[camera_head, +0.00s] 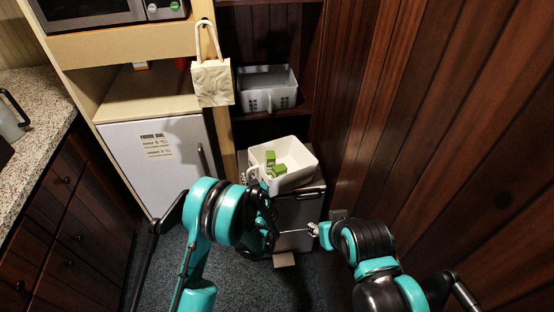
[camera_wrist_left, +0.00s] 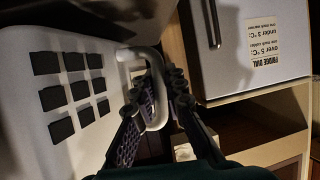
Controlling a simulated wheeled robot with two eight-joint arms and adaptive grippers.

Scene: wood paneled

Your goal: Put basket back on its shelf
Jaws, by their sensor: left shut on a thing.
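The white basket (camera_head: 311,178) holds several green blocks (camera_head: 275,165) and appears slightly tilted in front of the shelf unit. My left gripper (camera_head: 259,188) is at its left side. In the left wrist view, the basket (camera_wrist_left: 40,137) shows its wall with dark square holes, and my left gripper (camera_wrist_left: 152,100) is shut around its white loop handle (camera_wrist_left: 155,62). The shelf (camera_head: 296,108) is dark wood, between a pale post and the paneled wall. My right gripper (camera_head: 318,230) is low at the right, apart from the basket; its fingers are too small to judge.
A grey basket (camera_head: 268,89) occupies the middle shelf. A silver bin-like box (camera_head: 297,212) stands below the white basket. A pale bag (camera_head: 212,84) hangs on the post, beside a small fridge (camera_head: 160,165). The paneled wall (camera_head: 420,120) is close on the right.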

